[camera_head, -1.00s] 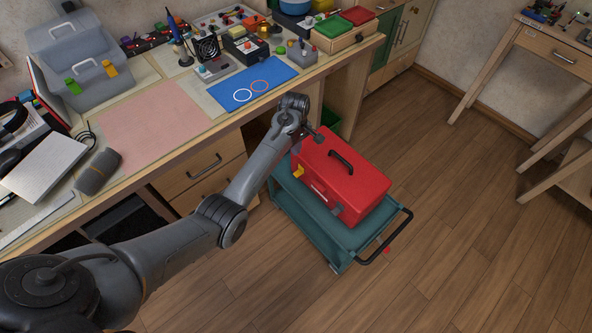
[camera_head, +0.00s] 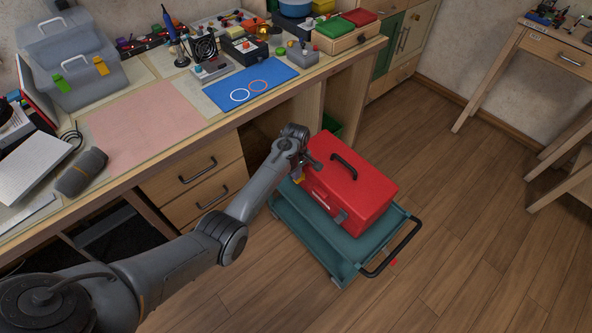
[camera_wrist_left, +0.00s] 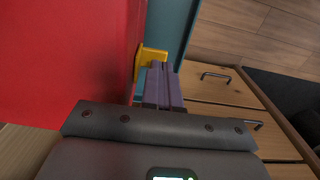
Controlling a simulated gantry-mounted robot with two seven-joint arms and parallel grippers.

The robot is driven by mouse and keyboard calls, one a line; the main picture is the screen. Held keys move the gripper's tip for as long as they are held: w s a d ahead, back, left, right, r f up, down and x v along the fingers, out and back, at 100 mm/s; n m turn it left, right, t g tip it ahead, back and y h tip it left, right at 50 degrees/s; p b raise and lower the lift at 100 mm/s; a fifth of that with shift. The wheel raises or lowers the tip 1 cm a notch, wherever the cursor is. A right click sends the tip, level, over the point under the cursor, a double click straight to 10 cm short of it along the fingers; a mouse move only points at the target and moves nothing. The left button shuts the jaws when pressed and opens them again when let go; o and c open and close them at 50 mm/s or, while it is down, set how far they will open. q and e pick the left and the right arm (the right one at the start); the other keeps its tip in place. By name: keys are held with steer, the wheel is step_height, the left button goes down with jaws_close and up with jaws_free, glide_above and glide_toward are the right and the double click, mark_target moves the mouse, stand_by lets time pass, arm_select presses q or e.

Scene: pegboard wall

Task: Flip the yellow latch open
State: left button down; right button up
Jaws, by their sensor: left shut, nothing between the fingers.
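The red toolbox (camera_head: 362,193) stands on the teal cart, its lid shut under a black handle. The yellow latch (camera_head: 299,180) is on its left front side, partly hidden by my left gripper (camera_head: 311,163) in the head view. In the wrist view the yellow latch (camera_wrist_left: 152,56) stands out from the red toolbox wall (camera_wrist_left: 70,60). My left gripper (camera_wrist_left: 163,82) is shut and empty, its fingertips right at the latch. I cannot tell whether they touch it. A grey latch (camera_head: 341,216) is on the same front side. My right gripper is not in view.
The teal cart (camera_head: 362,248) with a black push handle stands close to the workbench and its drawers (camera_head: 199,178). A grey toolbox (camera_head: 76,62) with a green and an orange latch is on the bench. The wooden floor to the right is clear.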

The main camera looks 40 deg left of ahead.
arm_select(q)
steer(key=shift+f, duration=0.65)
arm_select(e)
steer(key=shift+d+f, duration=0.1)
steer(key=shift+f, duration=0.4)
